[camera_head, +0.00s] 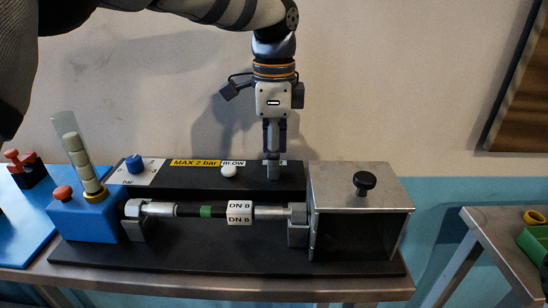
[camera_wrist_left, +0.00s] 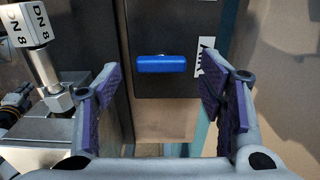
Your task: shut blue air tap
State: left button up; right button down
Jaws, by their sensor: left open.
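The blue air tap (camera_wrist_left: 162,63) shows in the left wrist view as a blue bar handle on a dark panel, lying crosswise in the picture beside a white label reading AIR (camera_wrist_left: 206,57). In the head view my gripper covers the handle. My left gripper (camera_head: 272,160) points down over the right part of the black box (camera_head: 200,177). In the wrist view its purple-padded fingers (camera_wrist_left: 165,100) are open and empty, spread left and right. The handle appears beyond the gap between them, with no contact visible. My right gripper is not in view.
A metal box (camera_head: 360,185) with a black knob stands right of the tap. A pipe with DN 8 tags (camera_head: 240,211) runs in front. The white BLOW button (camera_head: 228,170) and blue pressure knob (camera_head: 134,163) are to the left. A blue block (camera_head: 85,215) holds a tube.

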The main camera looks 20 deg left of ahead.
pick_arm(q)
jog(key=shift+f, duration=0.8)
jog(key=shift+c, duration=0.5)
jog(key=c, duration=1.1)
jog(key=shift+o, duration=0.2)
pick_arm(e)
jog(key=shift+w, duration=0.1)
